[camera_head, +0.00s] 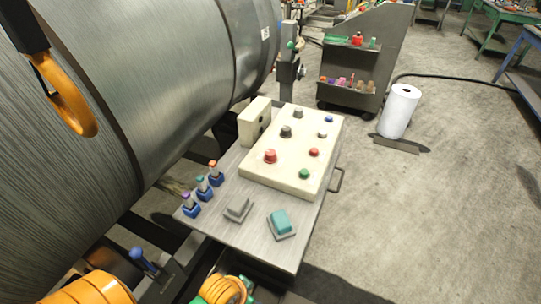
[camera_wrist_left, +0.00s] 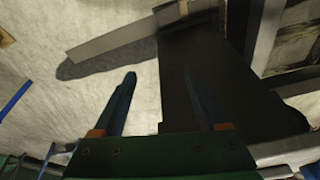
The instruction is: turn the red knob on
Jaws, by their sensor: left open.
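A cream control box (camera_head: 262,173) lies on a grey metal cart top (camera_head: 240,228). A large red knob (camera_head: 270,156) sits on its left part, and a smaller red one (camera_head: 314,152) is to its right. I cannot tell from the picture how the large knob is turned. My left gripper (camera_wrist_left: 160,74) is open and empty in the left wrist view, its two dark blue fingers apart above the floor. No knob shows in that view. My right gripper cannot be made out.
Several small blue-based switches (camera_head: 204,188) and a teal block (camera_head: 281,222) share the cart top. A big metal cylinder (camera_head: 150,80) fills the left.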

